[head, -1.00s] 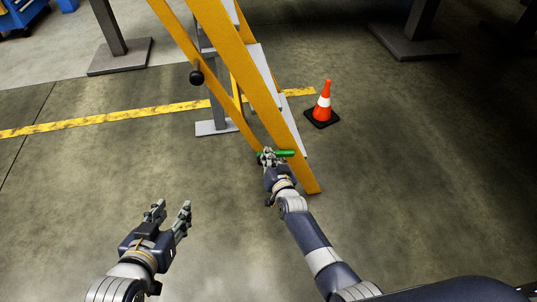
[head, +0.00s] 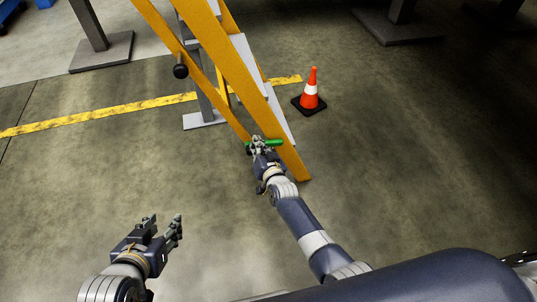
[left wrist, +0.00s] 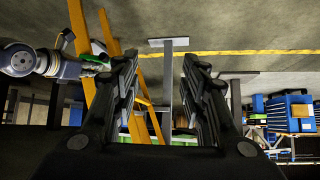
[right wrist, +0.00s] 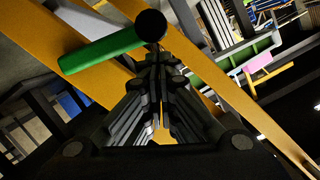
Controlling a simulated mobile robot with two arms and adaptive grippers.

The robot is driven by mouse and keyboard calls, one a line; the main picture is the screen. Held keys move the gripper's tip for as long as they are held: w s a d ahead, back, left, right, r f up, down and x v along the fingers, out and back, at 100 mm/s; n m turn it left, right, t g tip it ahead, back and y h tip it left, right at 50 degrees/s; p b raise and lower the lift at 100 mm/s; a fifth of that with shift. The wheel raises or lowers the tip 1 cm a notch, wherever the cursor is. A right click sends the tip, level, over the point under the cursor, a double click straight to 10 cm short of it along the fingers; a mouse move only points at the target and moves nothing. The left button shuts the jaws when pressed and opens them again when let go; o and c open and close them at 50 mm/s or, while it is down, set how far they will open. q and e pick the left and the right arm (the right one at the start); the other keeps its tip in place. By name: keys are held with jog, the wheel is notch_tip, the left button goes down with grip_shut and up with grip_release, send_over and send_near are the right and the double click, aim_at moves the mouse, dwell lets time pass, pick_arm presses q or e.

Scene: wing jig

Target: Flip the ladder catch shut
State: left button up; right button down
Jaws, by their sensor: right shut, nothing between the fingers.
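The yellow ladder (head: 232,80) stands ahead of me, with the green catch (head: 270,143) low on its near rail. In the right wrist view the catch is a green bar (right wrist: 102,52) lying slantwise across the yellow rails, with a round black end (right wrist: 150,25). My right gripper (head: 258,143) is at the catch; its closed fingers (right wrist: 158,60) are empty, with tips close to the black end. I cannot tell whether they touch it. My left gripper (head: 165,222) is open and empty above the floor, away from the ladder; its spread fingers (left wrist: 160,85) also show in the left wrist view.
An orange cone (head: 311,92) stands on the floor right of the ladder. A black knob (head: 180,71) sticks out from the ladder's left rail. Grey posts on base plates (head: 101,52) stand behind. A yellow line (head: 100,116) crosses the floor. The floor around my left gripper is clear.

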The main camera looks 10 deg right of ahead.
pick_arm(q)
jog(key=s+a+f+g+y+p, duration=0.1)
jog(key=s+f+g+p, duration=0.15)
jog(key=s, duration=0.25)
jog(key=s+a+f+g+p, duration=0.1)
jog(key=s+a+g+p, duration=0.15)
jog(key=s, duration=0.35)
notch_tip(320, 180, down, 6)
jog(key=w+d+g, duration=0.1)
jog(key=shift+w+f+p, duration=0.15)
jog(key=shift+w+p, duration=0.1)
jog(key=shift+p, duration=0.2)
pick_arm(e)
jog(key=s+d+r, duration=0.2)
jog(key=s+r, duration=0.3)
jog(key=s, duration=0.4)
jog(key=shift+s+d, duration=0.2)
jog(key=shift+s, duration=0.1)
jog(key=shift+s, duration=0.1)
